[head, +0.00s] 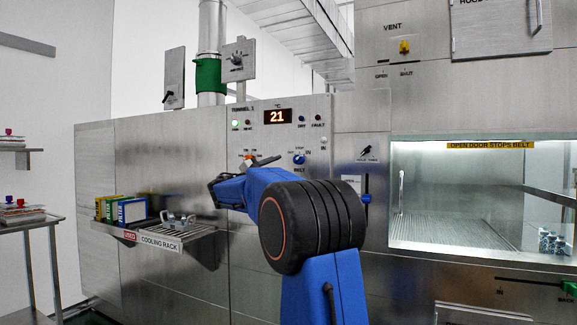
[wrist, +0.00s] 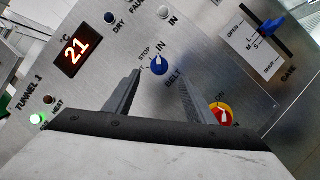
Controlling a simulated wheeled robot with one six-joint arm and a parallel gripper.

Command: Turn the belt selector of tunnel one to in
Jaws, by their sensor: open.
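The belt selector (wrist: 159,66) is a small round blue knob on the metal Tunnel 1 panel. In the wrist view it has STOP and IN printed beyond it and BELT beside it. A small pale mark shows on its far side; I cannot tell exactly which label it points at. My gripper (wrist: 160,76) is open, with one dark finger on each side of the knob in the wrist view. I see no clear contact.
A red and yellow switch (wrist: 221,114) sits close to the right finger. A blue gate lever (wrist: 272,25) is at the upper right. The red display (wrist: 74,51) reads 21. In the head view a cooling rack (head: 165,236) juts out left of my arm.

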